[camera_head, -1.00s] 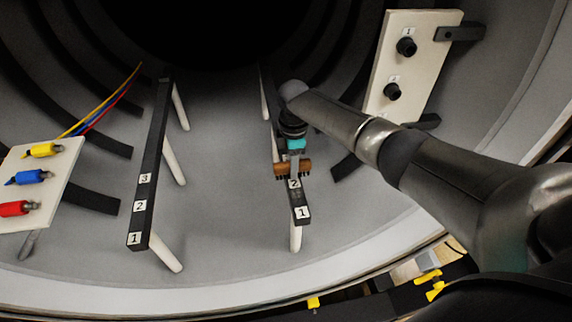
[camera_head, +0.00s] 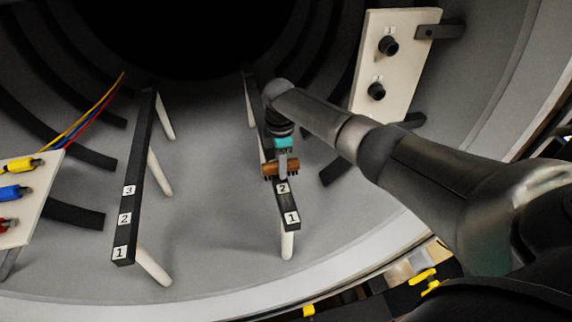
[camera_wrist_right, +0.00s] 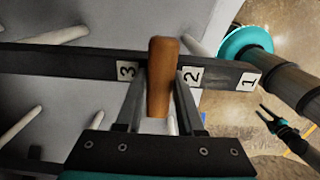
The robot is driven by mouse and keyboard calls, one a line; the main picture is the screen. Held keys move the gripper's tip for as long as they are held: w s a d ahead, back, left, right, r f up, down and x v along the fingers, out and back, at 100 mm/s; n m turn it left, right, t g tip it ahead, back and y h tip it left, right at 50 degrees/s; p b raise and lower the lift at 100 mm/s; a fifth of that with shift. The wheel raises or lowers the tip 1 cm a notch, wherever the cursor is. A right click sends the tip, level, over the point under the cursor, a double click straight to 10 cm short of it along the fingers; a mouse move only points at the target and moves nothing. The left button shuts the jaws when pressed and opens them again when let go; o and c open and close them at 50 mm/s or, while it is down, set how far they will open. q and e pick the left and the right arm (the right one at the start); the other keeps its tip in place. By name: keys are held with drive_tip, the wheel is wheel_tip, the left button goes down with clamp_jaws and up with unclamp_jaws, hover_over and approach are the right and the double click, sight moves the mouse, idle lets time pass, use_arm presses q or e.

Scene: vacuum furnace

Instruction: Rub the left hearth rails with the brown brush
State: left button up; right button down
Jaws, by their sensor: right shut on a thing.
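My right gripper (camera_head: 282,158) is shut on the brown brush (camera_head: 281,170). In the right wrist view the brush's wooden block (camera_wrist_right: 162,60) sits between the fingertips (camera_wrist_right: 160,85). The brush lies across the top of the right-hand rail (camera_head: 289,212), just past the label 2. In the wrist view it is between labels 3 and 2 of that rail (camera_wrist_right: 70,62). Whether the bristles touch the rail cannot be told. The left hearth rail (camera_head: 142,182), black with labels 1, 2 and 3, stands apart to the left with nothing on it. My left gripper does not show.
A pale panel with yellow, blue and red connectors (camera_head: 25,185) stands at far left, its wires running back. A pale panel with two black knobs (camera_head: 400,55) stands at right. White posts hold up the rails. The floor between the rails is clear.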

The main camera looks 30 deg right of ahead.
drive_tip(key=shift+w+a, duration=0.15)
drive_tip(key=shift+a, duration=0.5)
drive_tip(key=shift+w+a, duration=0.15)
drive_tip(key=shift+a, duration=0.5)
drive_tip(key=b, duration=0.1)
drive_tip(key=w+b, duration=0.1)
drive_tip(key=b, duration=0.1)
drive_tip(key=shift+w+d+f, duration=0.15)
drive_tip(key=shift+w+d, duration=0.1)
drive_tip(key=shift+d, duration=0.1)
drive_tip(key=shift+s+d+r+p, duration=0.1)
drive_tip(key=shift+s+d+p, duration=0.05)
drive_tip(key=shift+d+p, duration=0.3)
drive_tip(key=shift+s+d+r+p, duration=0.1)
drive_tip(key=shift+d+p, duration=0.1)
drive_tip(key=shift+d, duration=0.35)
drive_tip(key=shift+s+d+f, duration=0.1)
drive_tip(key=shift+s+d, duration=0.15)
drive_tip(key=shift+d, duration=0.6)
drive_tip(key=shift+p, duration=0.3)
wheel_tip(320, 180, up, 6)
drive_tip(key=p, duration=0.6)
